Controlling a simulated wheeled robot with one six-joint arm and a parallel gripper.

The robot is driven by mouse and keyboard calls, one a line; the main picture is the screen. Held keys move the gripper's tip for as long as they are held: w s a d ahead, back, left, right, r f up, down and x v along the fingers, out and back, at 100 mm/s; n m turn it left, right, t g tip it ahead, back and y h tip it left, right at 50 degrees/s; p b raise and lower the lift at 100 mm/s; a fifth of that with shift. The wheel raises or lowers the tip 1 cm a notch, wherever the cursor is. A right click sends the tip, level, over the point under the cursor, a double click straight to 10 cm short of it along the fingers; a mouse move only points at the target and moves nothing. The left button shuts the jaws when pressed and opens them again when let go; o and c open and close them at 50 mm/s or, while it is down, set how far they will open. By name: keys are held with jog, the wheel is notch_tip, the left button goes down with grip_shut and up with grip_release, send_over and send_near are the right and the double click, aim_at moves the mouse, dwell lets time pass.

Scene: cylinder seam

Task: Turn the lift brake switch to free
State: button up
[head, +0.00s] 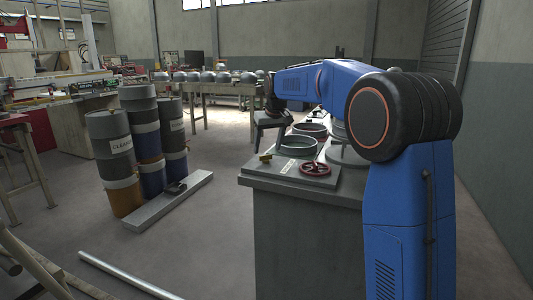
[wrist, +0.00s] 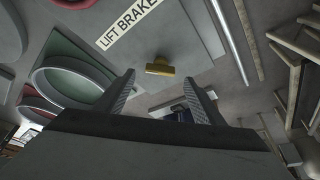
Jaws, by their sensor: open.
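The lift brake switch is a small yellow handle (head: 265,158) at the left end of a grey panel on the cabinet top. In the wrist view the yellow switch (wrist: 160,67) shows beyond my fingertips, lying crosswise near the white LIFT BRAKE label (wrist: 128,22). The label's end is cut off by the frame, and I cannot read the switch's position marks. My gripper (wrist: 159,79) is open and empty, with one finger to each side of the switch in the picture. In the head view it hangs above the panel, apart from the switch.
A red handwheel (head: 316,169) stands at the panel's front right. A green-lined round dish (head: 298,145) and a red one (head: 310,130) sit behind. The grey cabinet (head: 305,235) has open floor to its left.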

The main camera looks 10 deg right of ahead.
aim_at(266, 160)
jog(key=shift+x, duration=1.85)
jog(key=c, duration=1.1)
